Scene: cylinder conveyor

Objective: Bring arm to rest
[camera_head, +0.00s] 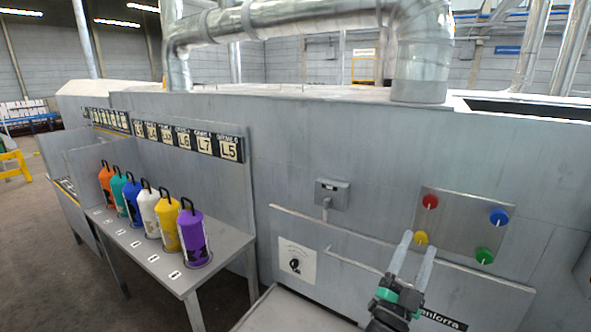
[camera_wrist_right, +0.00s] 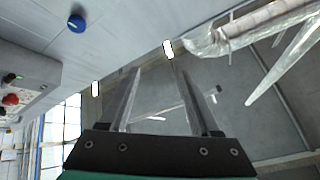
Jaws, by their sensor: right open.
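My right gripper (camera_head: 418,244) is in the lower right of the head view, in front of the grey machine wall. Its two fingers point up, spread apart, with nothing between them. In the right wrist view the fingers (camera_wrist_right: 172,98) are also apart and empty, with the ceiling and pipes behind them. The right fingertips overlap the edge of the button panel (camera_head: 463,222) in the head view; I cannot tell whether they touch it. My left gripper is in neither view.
The panel has red (camera_head: 430,201), blue (camera_head: 499,217), yellow (camera_head: 420,238) and green (camera_head: 484,256) buttons. A rail (camera_head: 340,258) runs along the wall. On the left, a table (camera_head: 193,283) holds several coloured cylinders, including a purple one (camera_head: 196,238). Floor shows at far left.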

